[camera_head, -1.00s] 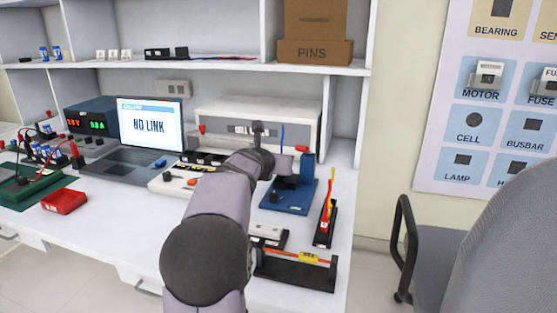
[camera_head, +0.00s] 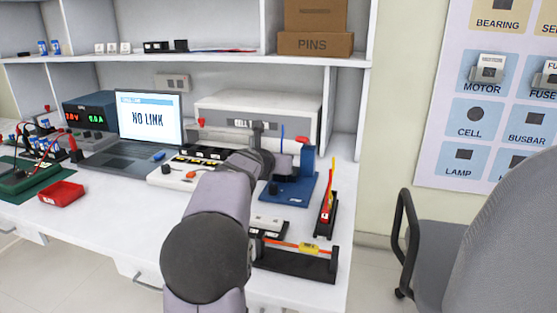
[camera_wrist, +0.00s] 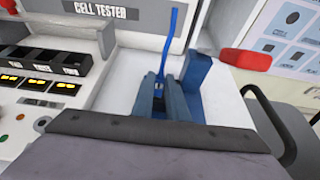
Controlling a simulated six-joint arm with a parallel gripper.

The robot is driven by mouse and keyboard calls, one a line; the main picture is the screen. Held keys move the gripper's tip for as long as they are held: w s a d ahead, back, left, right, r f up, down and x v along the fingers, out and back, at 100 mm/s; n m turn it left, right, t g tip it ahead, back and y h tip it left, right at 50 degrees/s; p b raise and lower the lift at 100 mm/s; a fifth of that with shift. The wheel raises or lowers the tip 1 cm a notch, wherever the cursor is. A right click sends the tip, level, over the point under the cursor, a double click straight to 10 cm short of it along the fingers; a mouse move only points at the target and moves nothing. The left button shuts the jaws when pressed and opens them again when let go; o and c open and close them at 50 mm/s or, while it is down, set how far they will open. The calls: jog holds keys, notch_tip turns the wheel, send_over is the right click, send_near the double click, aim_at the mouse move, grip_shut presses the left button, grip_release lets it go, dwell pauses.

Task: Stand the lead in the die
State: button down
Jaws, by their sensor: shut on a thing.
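The lead (camera_wrist: 172,40) is a thin blue wire standing roughly upright in the wrist view. Its top also shows above my wrist in the head view (camera_head: 282,132). The die is on a blue press with a flat base (camera_head: 292,192) and an upright block (camera_head: 307,160). The block also shows in the wrist view (camera_wrist: 194,80). My gripper (camera_wrist: 158,92) is shut on the lead, over the press and close beside the block. The lead's lower end is hidden, so I cannot tell whether it is in the die.
A red handle (camera_wrist: 245,60) projects to the right of the block. A black stand with red and yellow pieces (camera_head: 326,208) is right of the press. A black holder with an orange lead (camera_head: 295,262) is at the front. A white tester (camera_head: 258,122) stands behind.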

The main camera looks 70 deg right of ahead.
jog(key=c, duration=1.7)
grip_release()
jog(key=shift+o, duration=0.2)
jog(key=v, duration=0.7)
jog(key=shift+a+p, duration=0.2)
jog(key=shift+p, duration=0.1)
jog(key=shift+r, duration=0.1)
